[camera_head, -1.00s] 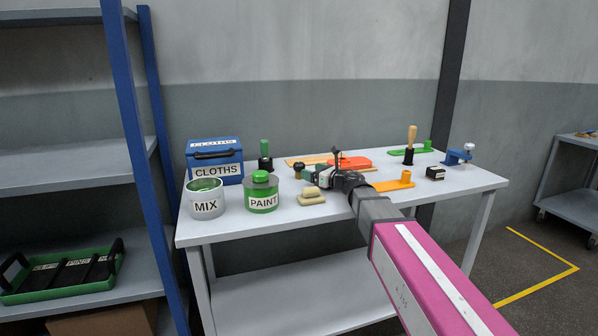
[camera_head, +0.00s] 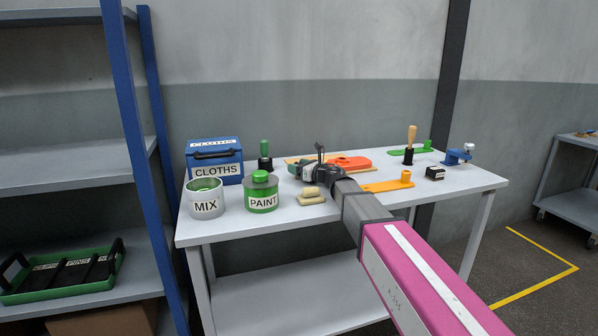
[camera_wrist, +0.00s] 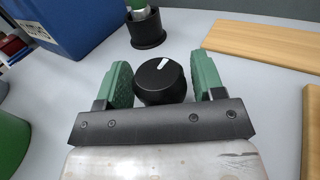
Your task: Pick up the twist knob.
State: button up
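The twist knob (camera_wrist: 162,82) is a round black knob with a white pointer mark on top. In the wrist view it stands on the grey table between the two green fingers of my gripper (camera_wrist: 164,80). The fingers are open, one on each side of the knob, with narrow gaps; I cannot tell whether they reach down to its level. In the head view my gripper (camera_head: 301,171) is low over the middle of the table and hides the knob.
The blue CLOTHS box (camera_head: 214,162), MIX can (camera_head: 205,199) and PAINT tin (camera_head: 262,192) stand at left. A green-handled tool in a black holder (camera_wrist: 147,28) is behind the knob. A wooden board (camera_wrist: 262,45) lies right. A sponge-like block (camera_head: 311,196) lies in front.

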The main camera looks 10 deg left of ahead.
jog(key=c, duration=0.6)
jog(key=shift+c, duration=0.2)
jog(key=shift+r, duration=0.15)
